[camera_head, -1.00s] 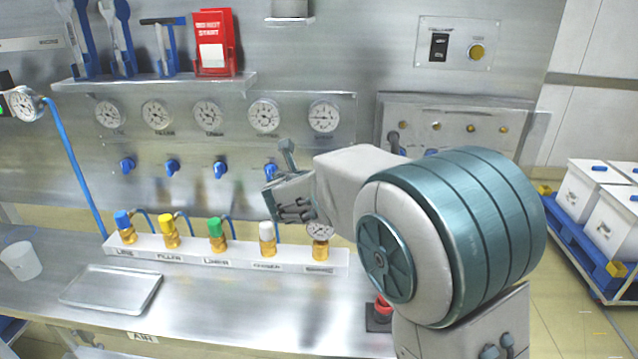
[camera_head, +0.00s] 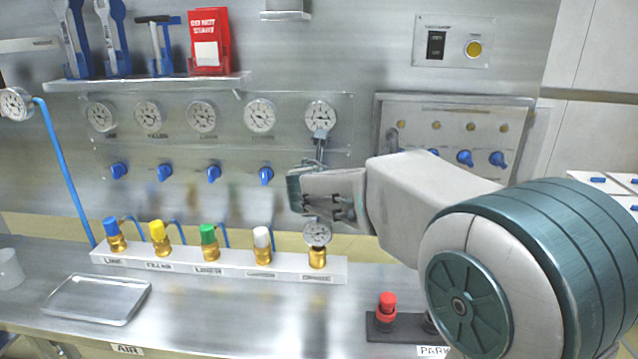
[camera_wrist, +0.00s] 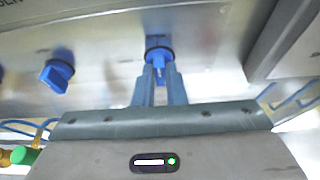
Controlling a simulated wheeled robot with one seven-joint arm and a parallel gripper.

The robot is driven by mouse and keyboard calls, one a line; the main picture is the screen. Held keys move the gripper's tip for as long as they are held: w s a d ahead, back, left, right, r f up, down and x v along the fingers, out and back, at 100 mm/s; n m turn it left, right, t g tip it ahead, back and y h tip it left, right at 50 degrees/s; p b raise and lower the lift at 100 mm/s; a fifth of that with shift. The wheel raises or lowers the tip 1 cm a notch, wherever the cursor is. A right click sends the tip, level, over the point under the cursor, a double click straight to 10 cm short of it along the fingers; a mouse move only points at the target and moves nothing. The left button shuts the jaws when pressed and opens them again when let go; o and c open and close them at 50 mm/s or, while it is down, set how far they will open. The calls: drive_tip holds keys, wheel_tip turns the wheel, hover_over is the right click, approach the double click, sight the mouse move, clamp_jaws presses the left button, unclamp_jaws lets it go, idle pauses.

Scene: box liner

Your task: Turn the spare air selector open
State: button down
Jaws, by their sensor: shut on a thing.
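The spare air selector, a blue knob (camera_wrist: 158,46) at the right end of the selector row, shows in the wrist view between the two narrow blue fingers of my gripper (camera_wrist: 159,82). The fingers are shut on its handle, which hides part of it and makes its angle hard to judge. In the head view my gripper (camera_head: 320,152) is against the back panel just below the rightmost gauge (camera_head: 320,117). There the knob is hidden behind the gripper.
More blue selectors (camera_head: 266,176) line the panel to the left; the neighbouring knob (camera_wrist: 57,75) also shows in the wrist view. A white rack (camera_head: 220,265) of coloured-cap regulators stands below. A raised panel (camera_head: 455,110) with blue knobs is to the right.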

drive_tip(key=shift+f, duration=0.25)
drive_tip(key=c, duration=1.5)
unclamp_jaws()
drive_tip(key=shift+w, duration=0.1)
drive_tip(key=shift+r, duration=0.1)
drive_tip(key=p+v, duration=0.1)
drive_tip(key=v, duration=1.3)
drive_tip(key=shift+w, duration=0.1)
